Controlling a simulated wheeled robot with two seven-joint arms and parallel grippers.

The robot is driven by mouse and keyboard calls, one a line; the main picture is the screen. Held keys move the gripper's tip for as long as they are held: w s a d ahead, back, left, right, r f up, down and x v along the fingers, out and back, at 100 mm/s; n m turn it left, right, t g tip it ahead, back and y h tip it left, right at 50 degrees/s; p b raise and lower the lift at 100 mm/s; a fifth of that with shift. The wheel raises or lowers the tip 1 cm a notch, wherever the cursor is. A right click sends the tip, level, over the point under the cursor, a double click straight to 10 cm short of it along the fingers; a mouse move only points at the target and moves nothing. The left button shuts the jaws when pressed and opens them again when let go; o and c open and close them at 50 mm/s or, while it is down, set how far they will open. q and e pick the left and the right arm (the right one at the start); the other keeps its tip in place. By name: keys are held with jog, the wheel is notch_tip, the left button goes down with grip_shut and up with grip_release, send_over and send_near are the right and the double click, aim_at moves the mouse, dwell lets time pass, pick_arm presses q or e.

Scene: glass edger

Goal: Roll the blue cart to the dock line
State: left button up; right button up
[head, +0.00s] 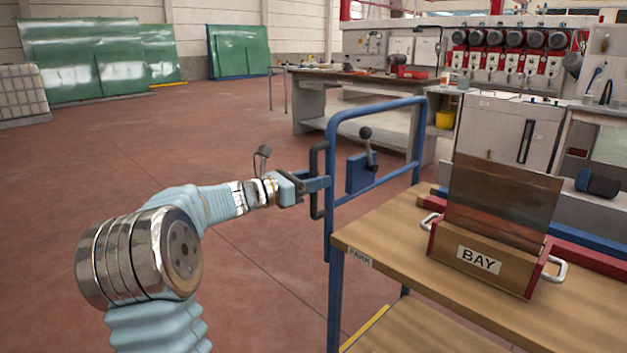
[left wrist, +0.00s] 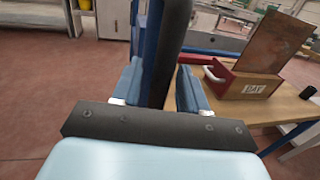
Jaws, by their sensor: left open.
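The blue cart (head: 378,108) has a tubular blue frame and a wooden top (head: 385,238) with a PARK label at its near left corner. A black upright handle (head: 315,160) is fixed to the frame's left side. My left gripper (head: 312,184) is open at this handle. In the left wrist view the black bar (left wrist: 172,45) passes between its spread blue fingers, without a clear grip. A lever with a black knob (head: 366,133) stands up from a blue box on the frame. The dock line cannot be made out for certain. My right gripper is not in view.
A red and wooden BAY box (head: 478,260) holding a brown sheet (head: 503,203) sits on the cart top. A workbench (head: 330,85) and machine stand behind. The red floor (head: 110,165) at left is clear.

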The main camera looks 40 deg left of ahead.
pick_arm(q)
jog(key=shift+s, duration=0.1)
jog(key=b+v, duration=0.1)
jog(key=v, duration=1.2)
jog(key=shift+s+b, duration=0.3)
jog(key=shift+b, duration=0.05)
